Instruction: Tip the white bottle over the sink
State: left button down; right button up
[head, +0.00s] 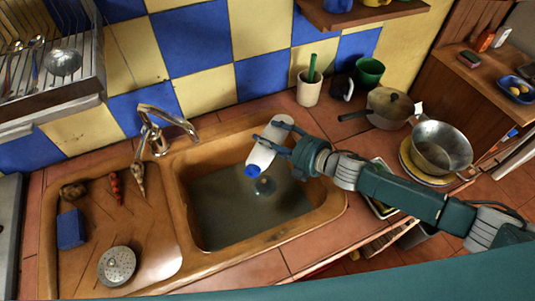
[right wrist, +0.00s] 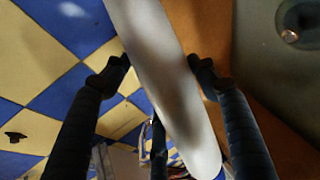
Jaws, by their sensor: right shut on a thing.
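The white bottle (head: 266,146) with a blue cap is held above the sink basin (head: 222,209) in the head view. It is tilted, its blue cap end pointing down and to the left. My right gripper (head: 274,143) is shut around the bottle's body. In the right wrist view, the bottle (right wrist: 160,75) runs lengthwise between the two fingers of the right gripper (right wrist: 153,72). The sink drain shows below the cap in the head view. Whether anything flows out of the bottle cannot be seen. My left gripper is not in view.
A faucet (head: 160,128) stands at the sink's back left. A blue sponge (head: 71,228) and a round strainer (head: 117,265) lie on the drainboard. A white cup (head: 309,88), a green cup (head: 369,72) and pans (head: 441,147) stand right of the sink.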

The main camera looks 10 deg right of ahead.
jog(key=r+n+t+b, duration=0.1)
jog(key=b, duration=0.2)
jog(key=r+n+t+b, duration=0.1)
jog(key=b, duration=0.1)
jog(key=shift+s+a+n+b, duration=0.15)
jog(key=shift+s+n+b, duration=0.15)
jog(key=shift+b, duration=0.1)
jog(key=r+n+b, duration=0.1)
jog(key=s+r+n+t+b, duration=0.1)
jog(key=b, duration=0.1)
jog(key=a+r+n+b, duration=0.1)
jog(key=shift+s+t+y+b, duration=0.35)
jog(key=shift+s+t+y, duration=0.05)
jog(key=shift+s+a+r+n+b, duration=0.15)
jog(key=shift+s+r+n+b, duration=0.1)
jog(key=shift+r+n+b, duration=0.3)
jog(key=shift+r, duration=0.15)
